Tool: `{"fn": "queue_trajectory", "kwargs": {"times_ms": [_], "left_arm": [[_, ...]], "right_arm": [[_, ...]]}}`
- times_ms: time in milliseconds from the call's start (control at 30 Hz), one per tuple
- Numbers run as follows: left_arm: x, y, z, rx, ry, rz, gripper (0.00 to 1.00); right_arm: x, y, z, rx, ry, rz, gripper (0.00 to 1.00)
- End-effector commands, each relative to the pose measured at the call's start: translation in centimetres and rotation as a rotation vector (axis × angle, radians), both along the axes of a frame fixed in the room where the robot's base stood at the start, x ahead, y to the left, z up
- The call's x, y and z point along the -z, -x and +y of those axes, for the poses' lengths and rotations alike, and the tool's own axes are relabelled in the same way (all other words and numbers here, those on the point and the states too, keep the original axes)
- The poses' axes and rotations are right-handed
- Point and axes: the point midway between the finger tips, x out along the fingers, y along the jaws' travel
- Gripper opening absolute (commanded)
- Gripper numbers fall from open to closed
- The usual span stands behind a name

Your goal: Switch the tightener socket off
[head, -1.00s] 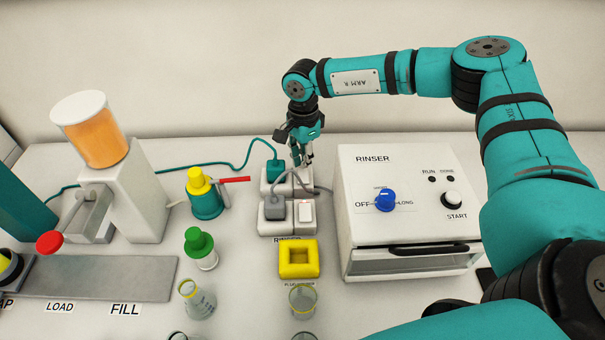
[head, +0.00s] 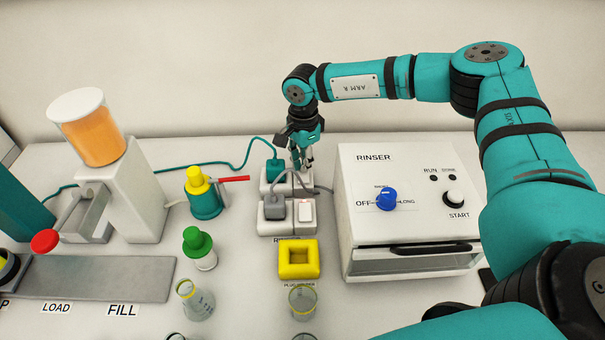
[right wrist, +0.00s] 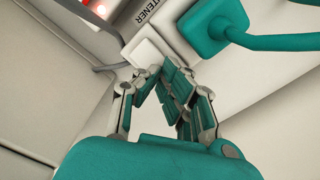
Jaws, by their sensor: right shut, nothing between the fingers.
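The rear socket (head: 268,187) holds a teal plug (head: 274,170); its label, partly cut off, ends in "TENER" in the right wrist view. The teal plug (right wrist: 213,28) and a white rocker switch (right wrist: 143,52) beside it also show there. The rocker shows no red light, but my fingers hide part of it. My right gripper (head: 304,166) is shut and empty, pointing down at this rocker. In the right wrist view the closed fingertips (right wrist: 163,75) are right at the rocker's edge; I cannot tell whether they touch. My left gripper is not in view.
A front socket (head: 268,228) with a grey plug (head: 275,209) and a red-lit switch (head: 305,211) adjoins it. The rinser (head: 420,165) stands close on the right. A teal-and-yellow bottle (head: 204,198) is to the left, a yellow holder (head: 298,268) in front.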

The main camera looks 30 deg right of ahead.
Motion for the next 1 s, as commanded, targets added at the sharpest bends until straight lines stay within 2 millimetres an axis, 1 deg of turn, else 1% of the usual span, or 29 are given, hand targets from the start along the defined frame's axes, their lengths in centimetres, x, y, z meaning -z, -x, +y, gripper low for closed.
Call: {"fn": "queue_trajectory", "kwargs": {"times_ms": [433, 567, 667, 1000], "left_arm": [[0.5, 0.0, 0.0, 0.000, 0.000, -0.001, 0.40], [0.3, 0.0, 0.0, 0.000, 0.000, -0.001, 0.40], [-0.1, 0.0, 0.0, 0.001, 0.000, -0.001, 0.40], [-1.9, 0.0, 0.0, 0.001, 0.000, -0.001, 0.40]], "right_arm": [[0.8, 0.0, 0.0, 0.000, 0.000, 0.000, 0.00], [0.5, 0.0, 0.0, 0.000, 0.000, 0.000, 0.00], [-0.1, 0.0, 0.0, 0.000, -0.001, 0.000, 0.00], [-2.8, 0.0, 0.0, 0.000, -0.001, 0.000, 0.00]]}}
